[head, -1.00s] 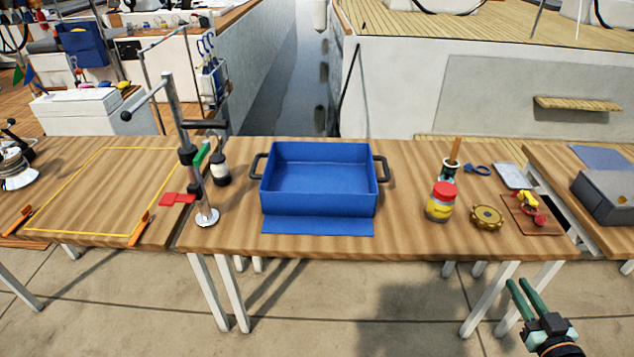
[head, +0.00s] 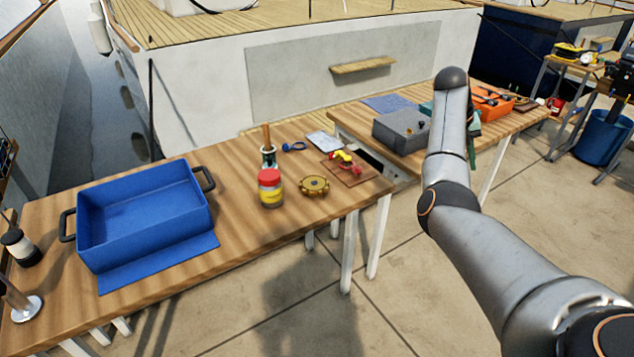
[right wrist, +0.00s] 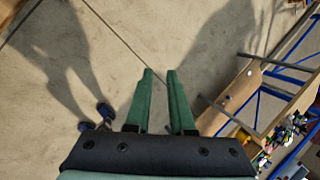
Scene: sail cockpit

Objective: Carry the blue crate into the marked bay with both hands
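The blue crate (head: 150,244) is an open, empty box with a dark handle at each end. It stands on the wooden bench at the left of the head view, on a blue mat (head: 165,262). The yellow-outlined bay is out of view now. My right gripper (right wrist: 160,76) shows in the right wrist view with its two green fingers apart and nothing between them, above the floor. In the head view my right arm reaches up on the right, far from the crate, and mostly hides that gripper. My left gripper is not in view.
A red-lidded jar (head: 270,188), a brass-coloured wheel (head: 314,186) and a small board (head: 352,172) stand right of the crate. A second bench holds a grey box (head: 398,131) and an orange tray (head: 492,104).

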